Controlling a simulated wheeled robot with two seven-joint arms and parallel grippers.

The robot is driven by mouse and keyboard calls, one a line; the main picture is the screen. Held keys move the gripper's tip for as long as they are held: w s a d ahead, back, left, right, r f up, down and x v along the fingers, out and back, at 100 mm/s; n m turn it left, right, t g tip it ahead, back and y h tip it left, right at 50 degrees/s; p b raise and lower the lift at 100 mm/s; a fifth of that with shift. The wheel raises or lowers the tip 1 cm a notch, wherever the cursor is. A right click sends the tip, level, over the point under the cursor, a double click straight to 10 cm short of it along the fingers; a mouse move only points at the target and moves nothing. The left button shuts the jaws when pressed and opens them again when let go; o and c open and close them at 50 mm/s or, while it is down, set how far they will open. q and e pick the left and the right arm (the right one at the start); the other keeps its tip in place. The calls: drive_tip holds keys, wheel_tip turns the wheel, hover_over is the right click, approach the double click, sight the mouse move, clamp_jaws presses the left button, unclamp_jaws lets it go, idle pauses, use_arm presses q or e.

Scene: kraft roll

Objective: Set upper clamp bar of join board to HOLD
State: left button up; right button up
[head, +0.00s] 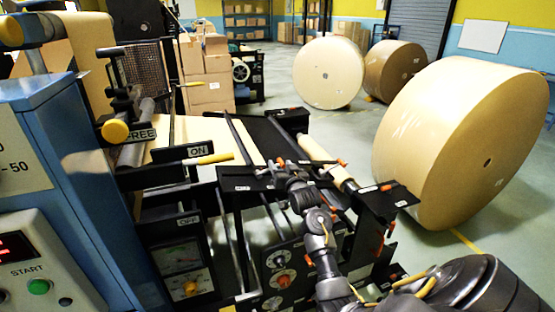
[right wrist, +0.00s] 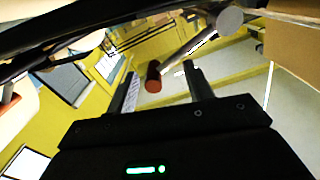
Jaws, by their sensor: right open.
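The join board (head: 262,135) is a dark sloping panel in the middle of the head view, with rods and small labelled plates around it. A dark bar (head: 290,116) with a small white label crosses its far end; I cannot tell whether this is the upper clamp bar or read its setting. My right gripper (head: 285,165) is at the board's near side, open. In the right wrist view its two fingers (right wrist: 160,70) stand apart, with a red-ended handle (right wrist: 153,78) showing between them, apparently not gripped. My left gripper is out of view.
A black plate (head: 262,182) with orange-tipped parts lies close around my right gripper. A knob panel (head: 283,270) is below. A yellow-tipped lever (head: 215,158) by an ON label is to the left. A large kraft roll (head: 470,140) stands at right.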

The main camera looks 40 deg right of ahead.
drive_tip(key=shift+x, duration=1.8)
drive_tip(key=shift+c, duration=0.4)
drive_tip(key=c, duration=1)
drive_tip(key=shift+f, duration=0.1)
clamp_jaws()
